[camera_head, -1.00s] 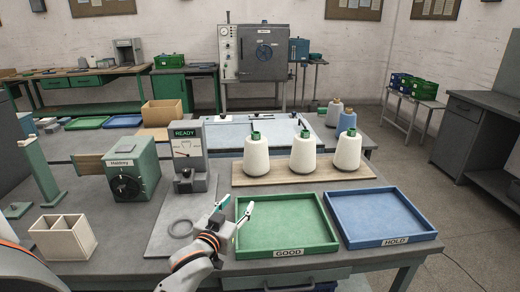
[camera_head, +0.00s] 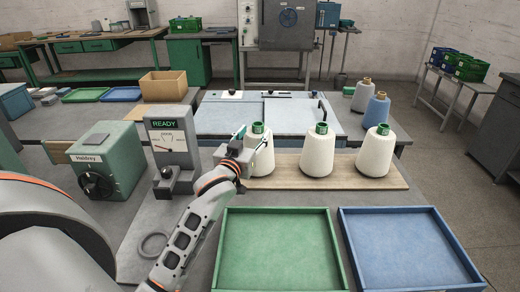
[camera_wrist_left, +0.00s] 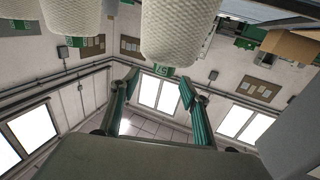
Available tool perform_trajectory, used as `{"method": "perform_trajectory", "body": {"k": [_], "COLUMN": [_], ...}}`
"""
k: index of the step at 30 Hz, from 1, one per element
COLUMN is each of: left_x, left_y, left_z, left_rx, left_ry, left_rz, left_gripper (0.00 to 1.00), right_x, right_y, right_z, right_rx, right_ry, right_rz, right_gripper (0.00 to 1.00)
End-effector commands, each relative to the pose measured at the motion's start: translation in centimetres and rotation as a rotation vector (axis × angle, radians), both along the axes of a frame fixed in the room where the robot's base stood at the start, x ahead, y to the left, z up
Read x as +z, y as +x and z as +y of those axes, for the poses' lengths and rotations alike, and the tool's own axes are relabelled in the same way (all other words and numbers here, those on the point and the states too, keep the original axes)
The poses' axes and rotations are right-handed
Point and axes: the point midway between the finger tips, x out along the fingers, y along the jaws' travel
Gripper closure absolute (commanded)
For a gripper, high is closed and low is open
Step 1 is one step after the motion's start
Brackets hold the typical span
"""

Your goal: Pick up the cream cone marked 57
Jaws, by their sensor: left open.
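Three cream cones with green tips stand upright in a row on a wooden board: the left cone (camera_head: 261,158), the middle cone (camera_head: 318,153) and the right cone (camera_head: 375,154). Their marks are too small to read in the head view. My left gripper (camera_head: 251,139) is open at the upper left side of the left cone and partly covers it. In the left wrist view, which looks upside down, a cream cone (camera_wrist_left: 178,30) has a marked green tip (camera_wrist_left: 164,71) just beyond the spread fingers (camera_wrist_left: 160,84). I cannot read that mark surely. My right gripper is not in view.
The wooden board (camera_head: 398,184) lies behind a green tray (camera_head: 280,209) and a blue tray (camera_head: 390,209), both empty. A READY gauge (camera_head: 172,142) stands left of my gripper. A grey cone (camera_head: 362,95) and a blue cone (camera_head: 376,112) stand behind.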

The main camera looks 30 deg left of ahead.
Motion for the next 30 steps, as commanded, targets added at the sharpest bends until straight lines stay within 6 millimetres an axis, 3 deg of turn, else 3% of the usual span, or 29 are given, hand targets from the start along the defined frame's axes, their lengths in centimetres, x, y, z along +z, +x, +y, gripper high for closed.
{"method": "perform_trajectory", "body": {"k": [13, 23, 28, 30], "left_x": [-0.4, -0.4, -0.4, -0.4], "left_y": [5.2, 5.9, 5.9, 5.9], "left_z": [1.9, 2.1, 2.1, 2.1], "left_rx": [-0.001, 0.0, 0.0, 0.0], "left_ry": [0.0, 0.0, 0.0, 0.0], "left_rz": [0.001, 0.001, 0.001, 0.001], "left_gripper": [0.54, 0.54, 0.96, 1.0], "right_x": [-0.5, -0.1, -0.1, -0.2], "right_y": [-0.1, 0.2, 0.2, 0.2], "right_z": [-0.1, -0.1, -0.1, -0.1], "right_rx": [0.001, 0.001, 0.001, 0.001], "right_ry": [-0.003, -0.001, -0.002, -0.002], "right_rz": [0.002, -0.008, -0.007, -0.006], "right_gripper": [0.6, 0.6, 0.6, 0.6]}}
